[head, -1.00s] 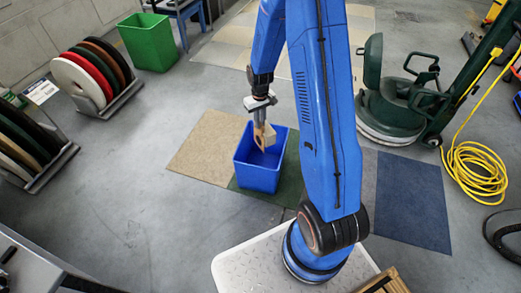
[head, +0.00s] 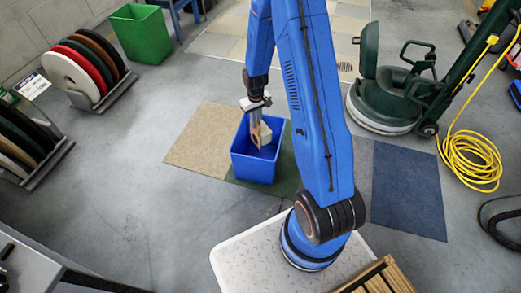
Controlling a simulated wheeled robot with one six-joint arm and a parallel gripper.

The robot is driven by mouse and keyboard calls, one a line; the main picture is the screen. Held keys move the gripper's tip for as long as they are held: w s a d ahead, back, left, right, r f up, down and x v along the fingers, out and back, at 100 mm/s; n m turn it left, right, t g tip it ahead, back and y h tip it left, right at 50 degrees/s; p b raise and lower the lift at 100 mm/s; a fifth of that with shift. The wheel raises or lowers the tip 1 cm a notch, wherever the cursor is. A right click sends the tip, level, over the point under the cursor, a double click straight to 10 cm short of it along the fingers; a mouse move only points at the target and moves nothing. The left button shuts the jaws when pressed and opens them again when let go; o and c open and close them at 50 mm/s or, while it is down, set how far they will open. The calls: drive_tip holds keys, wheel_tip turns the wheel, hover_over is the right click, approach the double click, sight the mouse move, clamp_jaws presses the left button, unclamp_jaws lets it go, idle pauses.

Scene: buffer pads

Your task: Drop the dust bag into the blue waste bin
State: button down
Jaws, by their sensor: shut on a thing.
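The blue waste bin (head: 253,168) stands upright on the floor mats, with its open top facing up. My gripper (head: 257,122) points down over the bin's opening. It is shut on the dust bag (head: 265,135), a small tan and beige thing. The bag hangs at the bin's mouth, seen against the inside walls. I cannot tell how far its lower end is below the rim. The bin's floor is hidden.
A green bin (head: 140,33) stands at the back left. Racks of round pads (head: 75,75) line the left side. A green floor machine (head: 385,95) and a coiled yellow cable (head: 470,162) are at the right. A wooden crate (head: 378,278) is near the front.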

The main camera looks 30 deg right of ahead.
drive_tip(key=c, duration=1.7)
unclamp_jaws()
drive_tip(key=shift+r, duration=8.75)
